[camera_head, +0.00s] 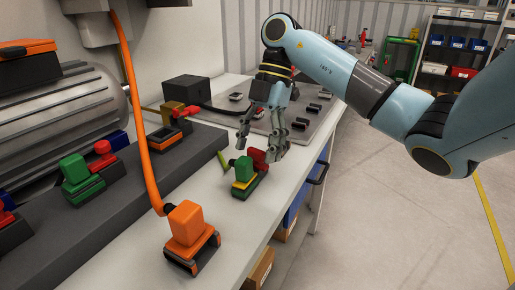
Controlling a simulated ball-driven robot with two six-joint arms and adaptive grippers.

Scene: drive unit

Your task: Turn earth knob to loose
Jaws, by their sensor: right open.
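My right gripper (261,150) points down over this unit, fingers spread, close to the red knob. I cannot tell whether a finger touches the knob. The way the knob is turned is not clear. My left gripper is not in view.
An orange connector (188,223) with a thick orange cable stands on the front of the bench (140,250). A grey plate (310,113) with small dark parts lies behind.

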